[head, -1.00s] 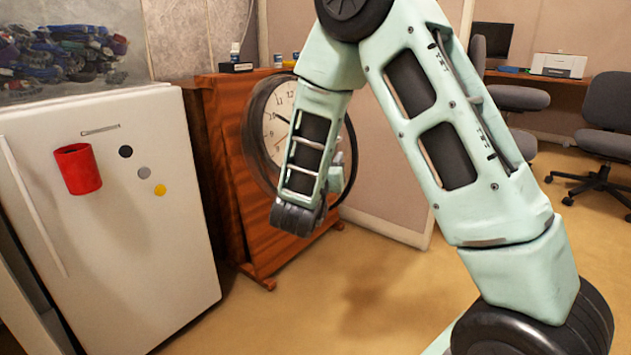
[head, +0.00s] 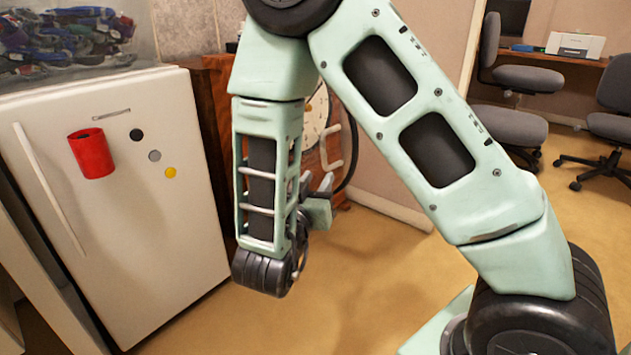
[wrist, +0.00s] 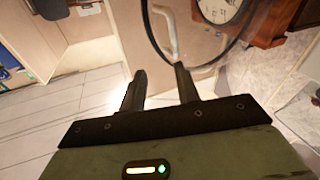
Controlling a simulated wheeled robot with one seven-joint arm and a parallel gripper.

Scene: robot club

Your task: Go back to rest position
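My gripper (wrist: 160,72) shows in the wrist view with its two dark fingers apart and nothing between them. In the head view my gripper (head: 320,190) is partly hidden behind my own forearm.
The white refrigerator (head: 150,235) with a red cup (head: 92,153) on it stands at the left. A wooden cabinet (head: 215,120) and a round clock (head: 316,115) are behind my arm; the clock also shows in the wrist view (wrist: 218,8). Office chairs (head: 520,80) stand at the back right.

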